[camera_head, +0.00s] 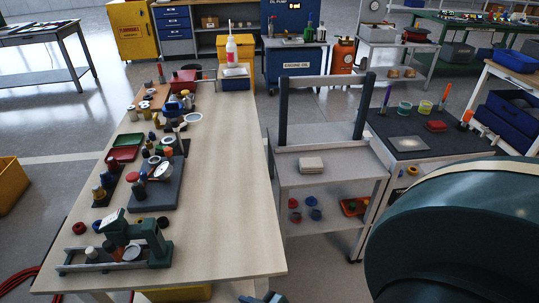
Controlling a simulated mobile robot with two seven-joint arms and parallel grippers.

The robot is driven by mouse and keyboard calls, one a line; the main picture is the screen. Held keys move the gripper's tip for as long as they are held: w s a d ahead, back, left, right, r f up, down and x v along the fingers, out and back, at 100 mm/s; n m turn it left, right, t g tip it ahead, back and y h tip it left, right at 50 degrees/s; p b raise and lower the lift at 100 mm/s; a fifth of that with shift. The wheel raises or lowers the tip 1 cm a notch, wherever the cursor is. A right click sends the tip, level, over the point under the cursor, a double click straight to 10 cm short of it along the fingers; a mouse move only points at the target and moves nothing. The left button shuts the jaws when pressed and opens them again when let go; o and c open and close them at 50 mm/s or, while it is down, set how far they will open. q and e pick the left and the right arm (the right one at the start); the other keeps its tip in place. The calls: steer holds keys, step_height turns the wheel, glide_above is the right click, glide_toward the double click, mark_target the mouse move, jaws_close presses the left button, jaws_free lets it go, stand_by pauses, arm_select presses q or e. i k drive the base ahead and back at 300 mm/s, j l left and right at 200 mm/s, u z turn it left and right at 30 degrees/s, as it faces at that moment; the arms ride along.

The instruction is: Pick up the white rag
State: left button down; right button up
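A large dark teal rounded part of my own body fills the lower right corner. No gripper fingers show clearly. A small blue-grey piece pokes in at the bottom edge below the table, too cut off to identify.
The long wooden table (225,180) holds tools, jars and a green device (135,240) along its left side; its right half is clear. The grey cart has a tall upright frame (325,85) at its back. Blue and red items stand on its lower shelf.

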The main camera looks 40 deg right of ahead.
mark_target(305, 165)
steer(key=l+u, duration=0.4)
steer(key=k+l+u, duration=0.1)
steer(key=l+u, duration=0.3)
steer(key=l, duration=0.2)
steer(key=k+l+u, duration=0.15)
steer(key=l, duration=0.2)
steer(key=l+u, duration=0.15)
steer(key=l, duration=0.2)
steer(key=k+l+u, duration=0.15)
steer(key=l, duration=0.2)
steer(key=k+l, duration=0.2)
steer(key=l, duration=0.2)
steer(key=k+l, duration=0.15)
steer(key=l, duration=0.25)
steer(key=k+l, duration=0.2)
steer(key=l, duration=0.25)
steer(key=k+l, duration=0.2)
steer(key=l, duration=0.2)
steer(key=i+u, duration=0.05)
